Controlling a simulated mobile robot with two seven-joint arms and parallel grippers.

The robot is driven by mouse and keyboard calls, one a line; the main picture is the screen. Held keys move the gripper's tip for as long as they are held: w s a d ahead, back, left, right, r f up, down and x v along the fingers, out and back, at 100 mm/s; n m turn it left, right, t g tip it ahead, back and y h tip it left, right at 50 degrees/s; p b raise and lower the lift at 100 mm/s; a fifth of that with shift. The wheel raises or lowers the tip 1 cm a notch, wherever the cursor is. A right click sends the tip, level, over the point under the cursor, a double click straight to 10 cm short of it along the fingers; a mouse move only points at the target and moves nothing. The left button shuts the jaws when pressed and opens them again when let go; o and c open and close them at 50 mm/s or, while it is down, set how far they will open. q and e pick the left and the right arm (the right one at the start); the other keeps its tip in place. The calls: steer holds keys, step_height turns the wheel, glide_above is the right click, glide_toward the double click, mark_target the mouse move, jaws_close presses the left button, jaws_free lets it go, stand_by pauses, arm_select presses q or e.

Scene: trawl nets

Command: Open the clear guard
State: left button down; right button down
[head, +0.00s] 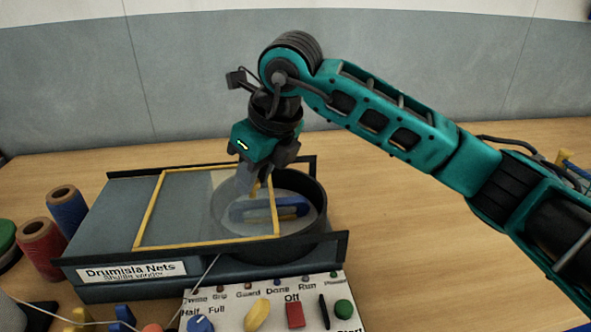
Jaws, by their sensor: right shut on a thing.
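The clear guard (178,208) is a see-through panel in a yellow frame, lying flat on top of the Drumisla Nets shuttle winder (120,195). Its right part lies over the left and middle of a round dark drum (318,205); the drum's right side is uncovered. A blue shuttle (262,211) with yellow on it shows inside the drum. My right gripper (254,184) points down at the guard's right part and is shut on a small yellow piece there, which looks like the guard's handle; the fingers partly hide it. My left gripper is out of view.
A control panel (270,305) with a yellow knob, blue knob, red and green buttons stands in front. Red and blue spools (67,212) stand at the left. A white cord crosses the front. The wooden table (420,250) behind and right is mostly clear.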

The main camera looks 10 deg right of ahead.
glide_toward(189, 198)
steer(key=x, duration=0.5)
steer(key=shift+a, duration=0.1)
steer(key=c, duration=0.8)
jaws_free()
steer(key=shift+c, duration=0.2)
steer(key=v, duration=1.3)
